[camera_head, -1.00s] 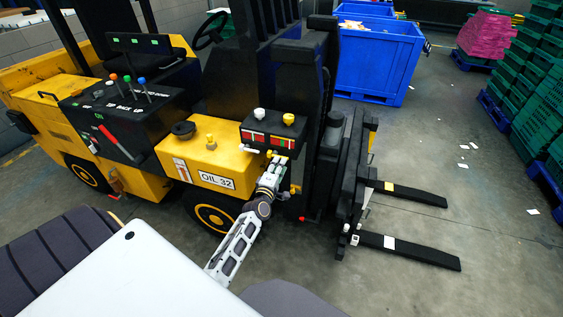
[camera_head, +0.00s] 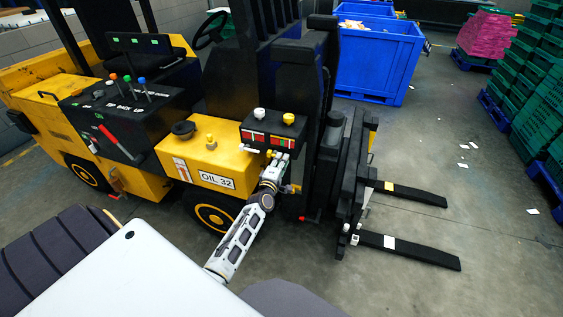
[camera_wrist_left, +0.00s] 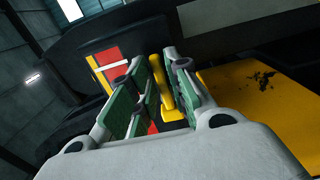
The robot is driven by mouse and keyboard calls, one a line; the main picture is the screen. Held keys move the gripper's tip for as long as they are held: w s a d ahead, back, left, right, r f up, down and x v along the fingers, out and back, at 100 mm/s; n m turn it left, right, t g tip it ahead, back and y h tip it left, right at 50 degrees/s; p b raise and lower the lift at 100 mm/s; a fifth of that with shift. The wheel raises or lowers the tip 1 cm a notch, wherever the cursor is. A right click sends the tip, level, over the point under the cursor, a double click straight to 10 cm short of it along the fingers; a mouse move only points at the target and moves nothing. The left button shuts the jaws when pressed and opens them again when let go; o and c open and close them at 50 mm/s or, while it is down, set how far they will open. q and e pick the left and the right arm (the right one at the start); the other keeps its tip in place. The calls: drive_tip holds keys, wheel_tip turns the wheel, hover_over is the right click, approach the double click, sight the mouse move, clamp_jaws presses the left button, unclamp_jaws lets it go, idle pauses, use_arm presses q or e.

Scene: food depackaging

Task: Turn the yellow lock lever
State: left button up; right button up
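The yellow lock lever (camera_wrist_left: 161,88) shows in the left wrist view as a short yellow bar in front of a red panel face. My left gripper (camera_wrist_left: 165,88) has its green-padded fingers on either side of this lever. A narrow gap shows beside the lever, so the fingers look partly open around it; firm contact cannot be made out. In the head view, my left gripper (camera_head: 279,160) is at the front of the black control box (camera_head: 273,128) on the forklift, and it hides most of the lever. My right gripper is not in view.
A white knob (camera_head: 260,113) and a yellow knob (camera_head: 288,118) stand on top of the box. The yellow OIL 32 housing (camera_head: 195,157) is to the left. The black mast and forks (camera_head: 408,250) are to the right. Open floor lies beyond the forks.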

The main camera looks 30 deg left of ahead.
use_arm(q)
clamp_jaws()
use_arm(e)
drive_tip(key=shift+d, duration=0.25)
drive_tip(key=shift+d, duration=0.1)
